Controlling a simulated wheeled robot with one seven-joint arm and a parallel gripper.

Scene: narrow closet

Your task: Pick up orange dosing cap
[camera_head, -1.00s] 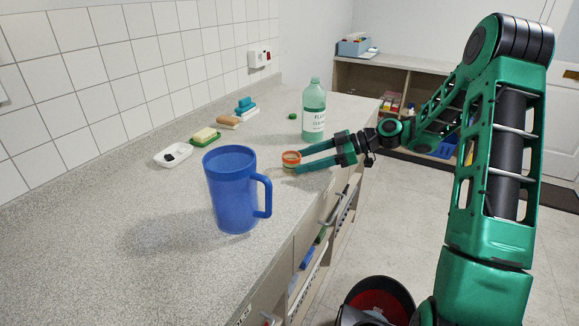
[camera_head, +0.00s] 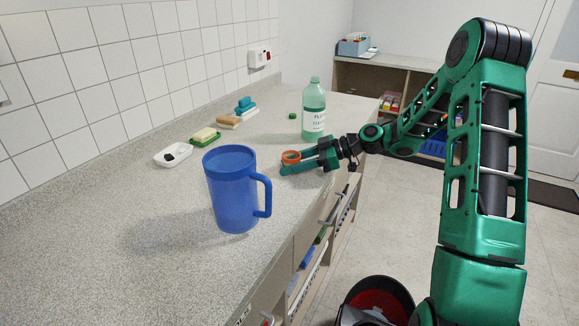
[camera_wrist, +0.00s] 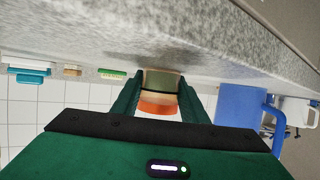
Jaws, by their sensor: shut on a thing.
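The orange dosing cap (camera_head: 291,156) is at the fingertips of my gripper (camera_head: 288,163), over the counter near its front edge. In the wrist view the orange cap (camera_wrist: 158,104) has a pale, olive-toned body and sits between the two green fingers of my gripper (camera_wrist: 160,90). The fingers are shut on its sides. A shadow lies on the counter beside it; I cannot tell exactly how far it is from the surface. In the head view the fingers partly hide the cap's lower part.
A blue jug (camera_head: 232,190) stands left of and nearer than the cap. A green bottle (camera_head: 314,110) stands behind my gripper. The counter's left front is clear.

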